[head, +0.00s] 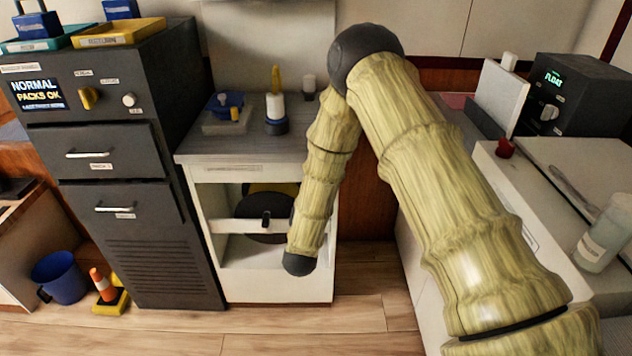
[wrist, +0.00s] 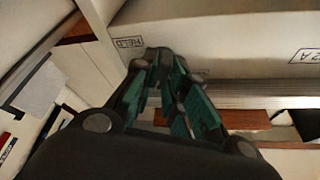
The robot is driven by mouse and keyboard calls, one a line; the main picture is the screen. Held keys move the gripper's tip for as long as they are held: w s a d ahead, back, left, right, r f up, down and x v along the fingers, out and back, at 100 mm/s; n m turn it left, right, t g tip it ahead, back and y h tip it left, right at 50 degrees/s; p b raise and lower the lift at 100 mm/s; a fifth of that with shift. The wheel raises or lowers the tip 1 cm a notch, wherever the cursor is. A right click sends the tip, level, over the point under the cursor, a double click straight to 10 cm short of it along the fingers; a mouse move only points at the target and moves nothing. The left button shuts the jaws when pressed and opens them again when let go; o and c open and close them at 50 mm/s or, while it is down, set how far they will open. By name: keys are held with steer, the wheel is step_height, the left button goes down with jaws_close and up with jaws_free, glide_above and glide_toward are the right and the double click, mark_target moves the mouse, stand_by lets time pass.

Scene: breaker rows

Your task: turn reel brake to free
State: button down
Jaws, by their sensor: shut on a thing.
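A white cabinet (head: 210,185) in the middle of the head view has an open front with a dark reel (head: 268,203) inside. A pale bar crosses in front of the reel, with a small dark handle (head: 266,219) on it, which looks like the reel brake. My forearm comes down at the bar's right end and hides my gripper in the head view. In the wrist view my gripper (wrist: 160,58) has its green-padded fingers closed together at the tips, against a pale panel beside a HELD label (wrist: 128,43). The fingers hide what they grip; it appears to be the reel brake.
A dark cabinet (head: 130,205) with drawers stands close on the left. A blue bucket (head: 60,277) and an orange cone (head: 103,285) are on the floor. A pale counter (head: 505,175) lies on the right.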

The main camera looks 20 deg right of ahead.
steer(key=n+y, duration=0.1)
steer(key=n, duration=0.1)
steer(key=n+t+y, duration=0.1)
steer(key=n, duration=0.1)
steer(key=n+y, duration=0.1)
steer(key=n, duration=0.2)
steer(key=shift+s+d+f+t, duration=0.15)
steer(key=shift+f+t, duration=0.1)
steer(key=shift+t, duration=0.15)
steer(key=shift+n, duration=0.3)
steer(key=c, duration=1.4)
jaws_free()
steer(key=shift+c, duration=0.2)
steer(key=shift+r, duration=0.1)
steer(key=v, duration=0.7)
steer(key=shift+s, duration=0.2)
steer(key=shift+d, duration=0.1)
